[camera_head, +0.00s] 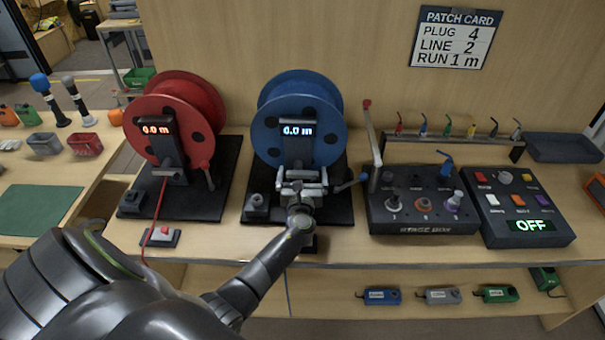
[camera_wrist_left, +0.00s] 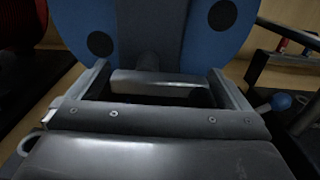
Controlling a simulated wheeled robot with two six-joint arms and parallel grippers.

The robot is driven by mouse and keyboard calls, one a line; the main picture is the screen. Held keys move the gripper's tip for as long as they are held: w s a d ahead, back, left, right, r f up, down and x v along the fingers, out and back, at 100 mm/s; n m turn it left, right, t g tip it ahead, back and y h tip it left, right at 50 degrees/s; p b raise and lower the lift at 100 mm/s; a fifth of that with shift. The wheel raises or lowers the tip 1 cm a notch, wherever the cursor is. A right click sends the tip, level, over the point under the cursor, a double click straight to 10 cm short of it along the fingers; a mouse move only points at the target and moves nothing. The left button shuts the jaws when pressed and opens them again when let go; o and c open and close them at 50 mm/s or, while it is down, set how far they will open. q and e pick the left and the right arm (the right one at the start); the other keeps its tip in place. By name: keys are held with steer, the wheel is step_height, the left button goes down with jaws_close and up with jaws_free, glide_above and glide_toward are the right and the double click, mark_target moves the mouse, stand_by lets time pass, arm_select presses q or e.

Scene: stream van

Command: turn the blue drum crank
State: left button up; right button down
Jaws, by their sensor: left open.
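The blue drum (camera_head: 298,90) stands upright on a black base plate, and its display reads 0.0 m. It also shows in the left wrist view (camera_wrist_left: 185,35). The drum's crank has a blue knob (camera_head: 363,177), low at the drum's right side. The knob shows at the right of the left wrist view (camera_wrist_left: 281,102). My left gripper (camera_head: 303,174) is open in front of the drum's stand, below the display. The crank knob is to the right of the gripper, apart from it and not between the fingers. My right gripper is not in view.
A red drum (camera_head: 180,95) with its own display stands to the left. The stage box (camera_head: 420,228), with an upright lever (camera_head: 373,140), stands close to the right of the crank. Further right is a control box reading OFF (camera_head: 525,226).

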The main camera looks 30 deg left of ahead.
arm_select(q)
steer(key=shift+w, duration=0.1)
steer(key=c, duration=0.8)
steer(key=shift+c, duration=0.2)
steer(key=shift+n, duration=0.3)
steer(key=n+b, duration=0.2)
steer(key=shift+a+n, duration=0.1)
steer(key=shift+n, duration=0.2)
steer(key=n+b, duration=0.2)
steer(key=n, duration=0.1)
steer(key=n+b, duration=0.1)
steer(key=n, duration=0.1)
steer(key=shift+a+r+b, duration=0.15)
steer(key=shift+r+b, duration=0.15)
steer(key=shift+b, duration=0.05)
steer(key=n+b, duration=0.2)
steer(key=n, duration=0.3)
steer(key=shift+s+a+r+b, duration=0.1)
steer(key=shift+s+a+b, duration=0.2)
steer(key=shift+b, duration=0.1)
steer(key=shift+s+a+n+b, duration=0.1)
steer(key=shift+n+b, duration=0.55)
steer(key=shift+n, duration=0.45)
steer(key=shift+s+a+n+b, duration=0.1)
steer(key=shift+n+b, duration=0.55)
steer(key=shift+n, duration=0.45)
steer(key=shift+r, duration=0.1)
